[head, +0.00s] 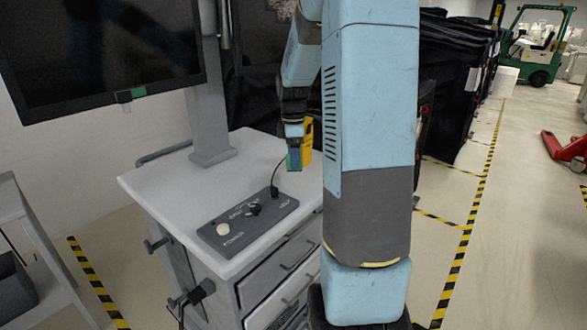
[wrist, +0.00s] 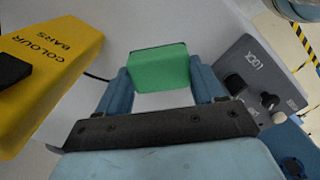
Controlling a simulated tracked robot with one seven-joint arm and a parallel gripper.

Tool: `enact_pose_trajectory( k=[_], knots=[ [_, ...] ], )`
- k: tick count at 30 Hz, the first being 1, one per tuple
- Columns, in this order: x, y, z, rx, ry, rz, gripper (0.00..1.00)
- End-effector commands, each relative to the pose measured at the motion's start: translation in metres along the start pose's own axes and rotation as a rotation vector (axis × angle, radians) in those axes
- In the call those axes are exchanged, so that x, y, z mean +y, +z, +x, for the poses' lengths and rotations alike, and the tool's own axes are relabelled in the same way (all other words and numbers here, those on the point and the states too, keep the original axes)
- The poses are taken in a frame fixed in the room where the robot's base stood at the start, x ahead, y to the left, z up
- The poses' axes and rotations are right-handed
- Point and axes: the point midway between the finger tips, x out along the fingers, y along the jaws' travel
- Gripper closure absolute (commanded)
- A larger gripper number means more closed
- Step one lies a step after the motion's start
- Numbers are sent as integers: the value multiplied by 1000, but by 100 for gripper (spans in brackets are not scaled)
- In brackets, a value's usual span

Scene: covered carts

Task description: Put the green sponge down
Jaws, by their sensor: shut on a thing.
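The green sponge (wrist: 160,68) is a green block between the two blue fingers of my gripper (wrist: 162,84) in the wrist view. My gripper is shut on it. In the head view my gripper (head: 294,160) points down over the far part of the white cart top (head: 165,180), and only a small bit of green shows at its fingers. I cannot tell whether the sponge touches the cart top or is just above it.
A yellow "COLOUR BARS" box (wrist: 50,75) stands close beside my gripper; it also shows in the head view (head: 307,138). A grey control panel (head: 247,220) with knobs and a cable lies nearer. A monitor (head: 105,50) rises on a post. The cart's left top is clear.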

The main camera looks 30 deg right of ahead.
Motion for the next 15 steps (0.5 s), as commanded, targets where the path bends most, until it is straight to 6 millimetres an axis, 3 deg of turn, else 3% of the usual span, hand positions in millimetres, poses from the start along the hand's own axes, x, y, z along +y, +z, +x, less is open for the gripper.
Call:
enact_pose_trajectory(
  k=[11, 15],
  knots=[
    [18, 4, 22, -1, -1, 1, 63],
    [19, 4, 39, -1, -2, 1, 63]
  ],
)
